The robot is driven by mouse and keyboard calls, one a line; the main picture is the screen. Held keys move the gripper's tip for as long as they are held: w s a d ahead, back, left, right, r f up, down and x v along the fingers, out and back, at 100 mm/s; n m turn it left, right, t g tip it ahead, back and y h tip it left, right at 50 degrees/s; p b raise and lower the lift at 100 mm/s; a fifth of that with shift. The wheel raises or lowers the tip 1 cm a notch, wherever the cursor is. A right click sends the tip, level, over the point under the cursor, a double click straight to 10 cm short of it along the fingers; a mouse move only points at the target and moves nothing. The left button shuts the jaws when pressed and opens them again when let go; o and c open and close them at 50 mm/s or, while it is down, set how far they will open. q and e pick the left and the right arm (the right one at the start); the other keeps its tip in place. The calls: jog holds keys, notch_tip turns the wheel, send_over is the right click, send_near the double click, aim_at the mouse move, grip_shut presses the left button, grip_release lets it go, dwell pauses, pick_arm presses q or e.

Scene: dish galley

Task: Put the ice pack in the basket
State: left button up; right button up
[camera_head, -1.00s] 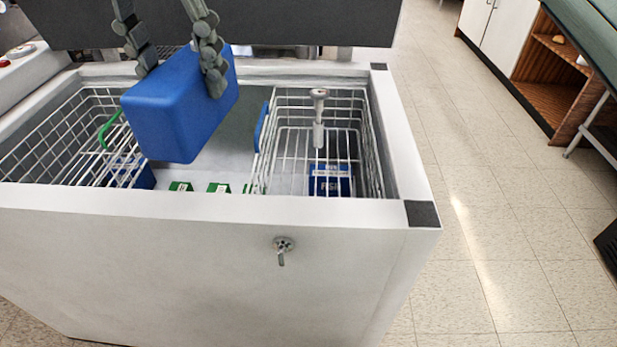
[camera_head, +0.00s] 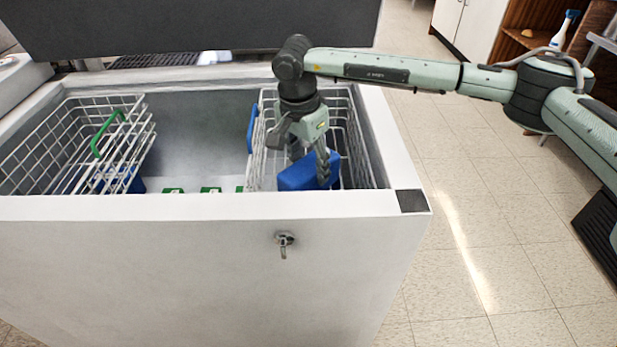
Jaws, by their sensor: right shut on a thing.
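The blue block-shaped ice pack (camera_head: 297,181) is between the fingers of my right gripper (camera_head: 309,164), which is shut on it from above. The pack is down inside the right wire basket (camera_head: 352,128), the one with the blue handle (camera_head: 252,128). The freezer's front rim hides the pack's lower part, so I cannot tell whether it touches the basket floor. A second wire basket (camera_head: 45,150) with a green handle (camera_head: 104,133) hangs at the left of the freezer. My left gripper is not in view.
The white chest freezer (camera_head: 170,250) stands open, its dark lid (camera_head: 200,25) raised behind. Several green-marked packages (camera_head: 210,190) lie low between the baskets. A blue item (camera_head: 122,180) is under or in the left basket. Tiled floor (camera_head: 460,200) is clear at right.

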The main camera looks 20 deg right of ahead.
notch_tip(320, 180, down, 4)
jog(key=shift+r, duration=0.25)
jog(key=shift+f, duration=0.35)
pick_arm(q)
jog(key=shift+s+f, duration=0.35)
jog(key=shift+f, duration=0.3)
pick_arm(e)
jog(key=shift+f, duration=0.1)
